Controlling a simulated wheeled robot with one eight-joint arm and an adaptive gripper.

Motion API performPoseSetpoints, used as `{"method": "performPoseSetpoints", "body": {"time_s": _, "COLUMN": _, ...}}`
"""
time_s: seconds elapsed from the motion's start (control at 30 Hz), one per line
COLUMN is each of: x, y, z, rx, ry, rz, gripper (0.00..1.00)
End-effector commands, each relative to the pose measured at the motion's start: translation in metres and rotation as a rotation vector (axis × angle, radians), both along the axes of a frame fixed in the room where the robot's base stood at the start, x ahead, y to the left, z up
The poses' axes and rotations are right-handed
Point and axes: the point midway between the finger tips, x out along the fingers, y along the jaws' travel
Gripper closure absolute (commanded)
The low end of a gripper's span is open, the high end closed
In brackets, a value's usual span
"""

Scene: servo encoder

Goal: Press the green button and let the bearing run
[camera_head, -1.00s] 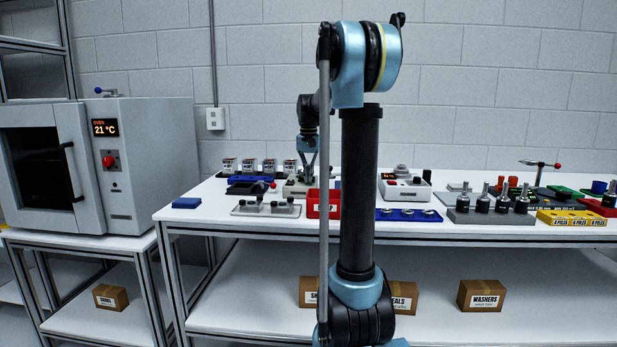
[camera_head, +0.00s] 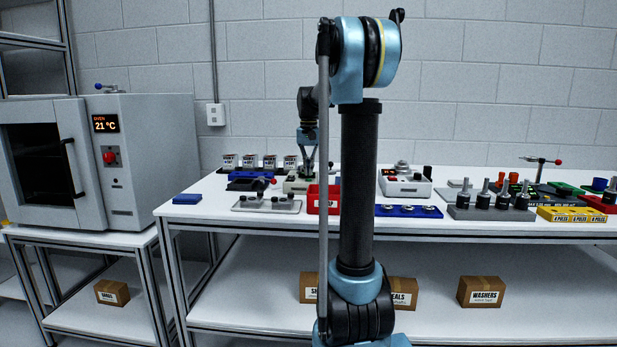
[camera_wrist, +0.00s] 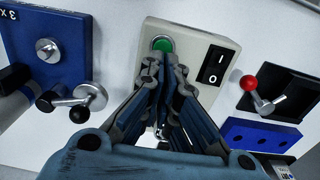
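In the wrist view a cream control box (camera_wrist: 206,43) has a round green button (camera_wrist: 163,44) near one end and a black I/O rocker switch (camera_wrist: 213,65) beside it. My gripper (camera_wrist: 162,63) is over the box, its fingertips close together just below the button in the picture. The gripper looks shut and empty. I cannot tell whether the tips touch the box. In the head view my gripper (camera_head: 308,167) points down at the cream box (camera_head: 294,186) on the bench. The button is not discernible there. I cannot make out a bearing on this box.
A blue plate with a crank (camera_wrist: 60,45) lies left of the box in the wrist view. A black fixture with a red-knobbed lever (camera_wrist: 250,84) lies right. In the head view a red bin (camera_head: 313,202) and a grey lever fixture (camera_head: 266,204) stand in front.

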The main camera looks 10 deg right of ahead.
Motion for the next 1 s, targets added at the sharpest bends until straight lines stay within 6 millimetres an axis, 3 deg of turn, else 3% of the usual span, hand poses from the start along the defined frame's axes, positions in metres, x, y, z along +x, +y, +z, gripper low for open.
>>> {"method": "performPoseSetpoints", "body": {"time_s": 0.2, "x": -0.010, "y": 0.000, "z": 0.036, "rx": 0.001, "ry": -0.002, "rz": 0.000, "gripper": 1.00}}
{"method": "performPoseSetpoints", "body": {"time_s": 0.4, "x": -0.013, "y": 0.001, "z": 0.053, "rx": 0.001, "ry": -0.003, "rz": 0.001, "gripper": 1.00}}
{"method": "performPoseSetpoints", "body": {"time_s": 1.0, "x": -0.014, "y": 0.002, "z": 0.058, "rx": 0.002, "ry": -0.003, "rz": 0.002, "gripper": 1.00}}
